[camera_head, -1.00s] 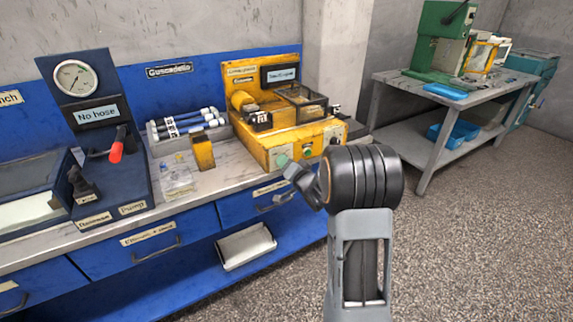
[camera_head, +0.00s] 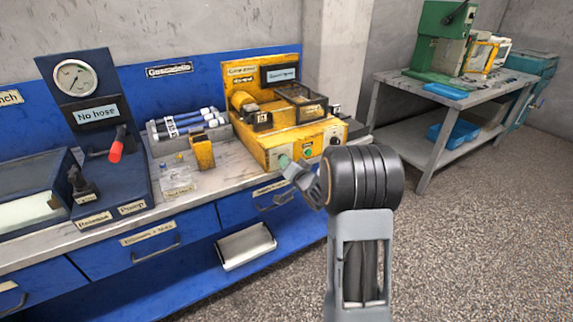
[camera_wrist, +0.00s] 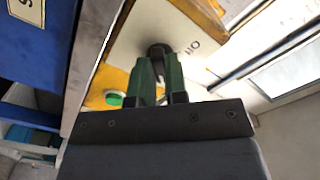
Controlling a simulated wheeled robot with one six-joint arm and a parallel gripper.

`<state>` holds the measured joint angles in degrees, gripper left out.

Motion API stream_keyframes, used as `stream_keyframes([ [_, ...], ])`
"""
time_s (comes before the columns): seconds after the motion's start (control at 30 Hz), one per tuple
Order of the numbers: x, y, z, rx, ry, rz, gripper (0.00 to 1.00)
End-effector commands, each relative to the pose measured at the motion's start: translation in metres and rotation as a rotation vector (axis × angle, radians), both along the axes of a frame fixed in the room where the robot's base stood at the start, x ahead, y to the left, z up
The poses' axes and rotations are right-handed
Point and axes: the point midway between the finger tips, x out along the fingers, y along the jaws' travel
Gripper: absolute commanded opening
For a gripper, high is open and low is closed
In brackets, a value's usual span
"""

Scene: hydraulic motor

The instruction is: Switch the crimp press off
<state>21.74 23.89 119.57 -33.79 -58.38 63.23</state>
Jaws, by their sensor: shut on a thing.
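The crimp press is the yellow machine (camera_head: 290,128) on the bench, with a small lit display (camera_head: 282,74) on its back panel. Its front face carries a green button, which shows in the wrist view (camera_wrist: 115,97). Letters (camera_wrist: 192,47) beside the knob show rotated. The fingers hide much of the knob, so I cannot tell its exact setting.
A blue pump station (camera_head: 108,185) reads "No hose". A grey table (camera_head: 385,82) with a green machine (camera_head: 436,45) stands right. The floor right is clear.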

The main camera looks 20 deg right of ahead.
Motion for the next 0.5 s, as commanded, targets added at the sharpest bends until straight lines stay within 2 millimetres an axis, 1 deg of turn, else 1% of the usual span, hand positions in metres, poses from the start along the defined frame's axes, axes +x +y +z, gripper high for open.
stream_keyframes([
  [0.27,0.0000,-0.0001,-0.0040,-0.156,-0.019,0.000,0.00],
  [0.5,-0.0001,-0.0004,-0.0048,-0.379,-0.046,-0.001,0.00],
])
